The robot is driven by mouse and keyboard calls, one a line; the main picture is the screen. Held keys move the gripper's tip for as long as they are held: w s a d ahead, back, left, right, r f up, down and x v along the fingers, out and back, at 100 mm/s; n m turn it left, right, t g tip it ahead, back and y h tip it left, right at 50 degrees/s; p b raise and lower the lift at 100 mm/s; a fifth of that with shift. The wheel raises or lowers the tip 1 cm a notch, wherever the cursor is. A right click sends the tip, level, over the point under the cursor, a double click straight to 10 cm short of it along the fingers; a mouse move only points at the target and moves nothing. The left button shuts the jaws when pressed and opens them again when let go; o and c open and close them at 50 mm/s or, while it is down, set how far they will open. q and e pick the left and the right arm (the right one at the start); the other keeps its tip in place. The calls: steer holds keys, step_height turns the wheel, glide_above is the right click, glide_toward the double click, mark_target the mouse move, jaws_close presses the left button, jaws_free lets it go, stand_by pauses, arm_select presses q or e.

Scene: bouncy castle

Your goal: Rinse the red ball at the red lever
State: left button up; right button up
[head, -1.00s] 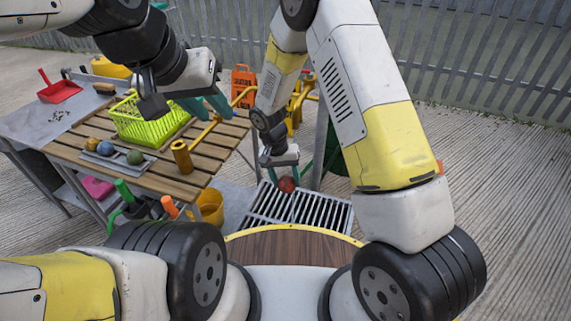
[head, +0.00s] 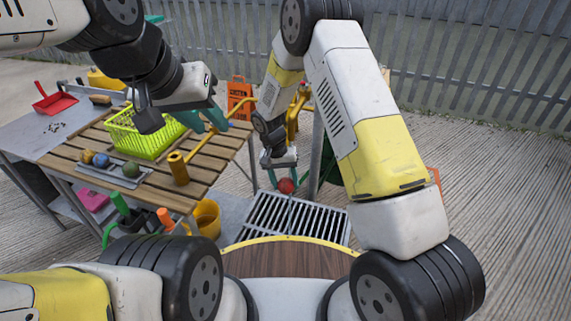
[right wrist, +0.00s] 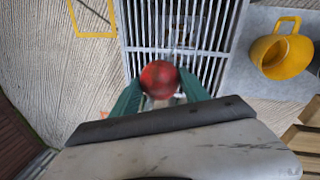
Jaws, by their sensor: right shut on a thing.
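The red ball (head: 286,185) is between the fingers of my right gripper (head: 280,180), which is shut on it above the floor grate (head: 300,220). In the right wrist view the red ball (right wrist: 159,76) sits between the two green fingers (right wrist: 160,95), with the grate (right wrist: 200,30) below. My left gripper (head: 206,120) is open and empty above the slatted table, beside the green basket. A yellow standpipe (head: 297,115) stands behind my right forearm, partly hidden. I cannot make out a red lever clearly.
A yellow bucket (head: 207,218) stands beside the grate. An orange sign (head: 240,95) and a fence (head: 480,80) are behind. Right-hand ground is clear.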

steer(key=shift+d, duration=0.1)
steer(key=shift+s+d, duration=0.1)
steer(key=shift+d, duration=0.4)
steer(key=shift+a, duration=0.15)
stand_by(0.3)
steer(key=shift+a, duration=0.35)
steer(key=s+a, duration=0.1)
steer(key=s, duration=0.6)
steer(key=shift+s+a, duration=0.2)
steer(key=shift+s, duration=0.2)
stand_by(1.3)
